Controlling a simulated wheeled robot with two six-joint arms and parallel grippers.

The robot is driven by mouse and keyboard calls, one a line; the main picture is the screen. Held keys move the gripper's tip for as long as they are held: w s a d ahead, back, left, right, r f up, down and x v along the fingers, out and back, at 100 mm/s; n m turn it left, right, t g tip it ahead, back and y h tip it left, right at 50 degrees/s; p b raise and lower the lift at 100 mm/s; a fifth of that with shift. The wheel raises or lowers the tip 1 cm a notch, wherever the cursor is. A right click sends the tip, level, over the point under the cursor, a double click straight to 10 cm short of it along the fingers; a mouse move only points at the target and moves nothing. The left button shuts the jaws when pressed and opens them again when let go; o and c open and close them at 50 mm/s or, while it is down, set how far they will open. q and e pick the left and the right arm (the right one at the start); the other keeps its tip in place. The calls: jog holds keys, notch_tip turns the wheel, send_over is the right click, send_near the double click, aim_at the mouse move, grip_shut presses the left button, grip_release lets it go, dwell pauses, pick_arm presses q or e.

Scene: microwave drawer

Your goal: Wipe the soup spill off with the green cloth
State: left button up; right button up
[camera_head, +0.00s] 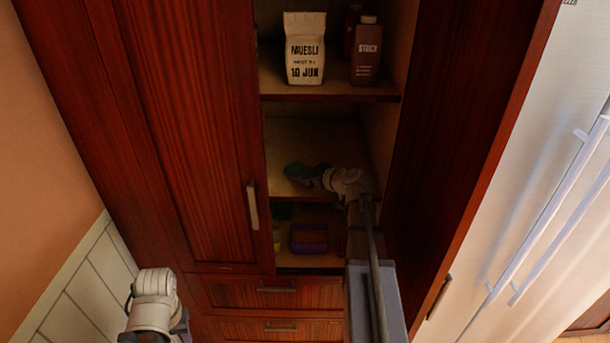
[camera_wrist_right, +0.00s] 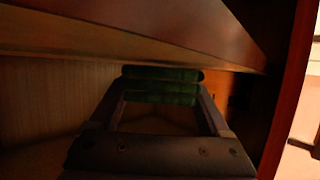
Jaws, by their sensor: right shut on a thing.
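The green cloth (camera_head: 299,172) is dark and bunched inside the open cupboard, at the middle shelf. My right gripper (camera_head: 322,178) reaches in from the right and is shut on it. In the right wrist view the cloth (camera_wrist_right: 162,86) shows as stacked green folds across the fingertips of the gripper (camera_wrist_right: 160,100). Whether the cloth touches the shelf I cannot tell. I cannot make out a soup spill; the compartment is dim and my arm hides part of it. Of my left arm only a pale link shows at the bottom left; its gripper is out of frame.
A muesli bag (camera_head: 304,50) and a stock carton (camera_head: 366,52) stand on the shelf above (camera_head: 325,92). A purple-blue container (camera_head: 309,238) sits on the lower shelf. The shelf above is close over my right gripper. The right cupboard door (camera_head: 465,120) stands open beside my arm.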

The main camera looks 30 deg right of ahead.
jog(key=shift+f, duration=0.3)
jog(key=shift+s+d+r, duration=0.1)
jog(key=shift+s+d, duration=0.3)
jog(key=shift+d, duration=0.3)
jog(key=shift+s+d+r, duration=0.1)
jog(key=shift+s+d, duration=0.3)
jog(key=shift+d, duration=0.25)
jog(key=shift+s+d, duration=0.15)
jog(key=shift+d, duration=0.1)
jog(key=shift+s+d+f, duration=0.2)
jog(key=shift+s+d, duration=0.5)
jog(key=shift+d, duration=0.45)
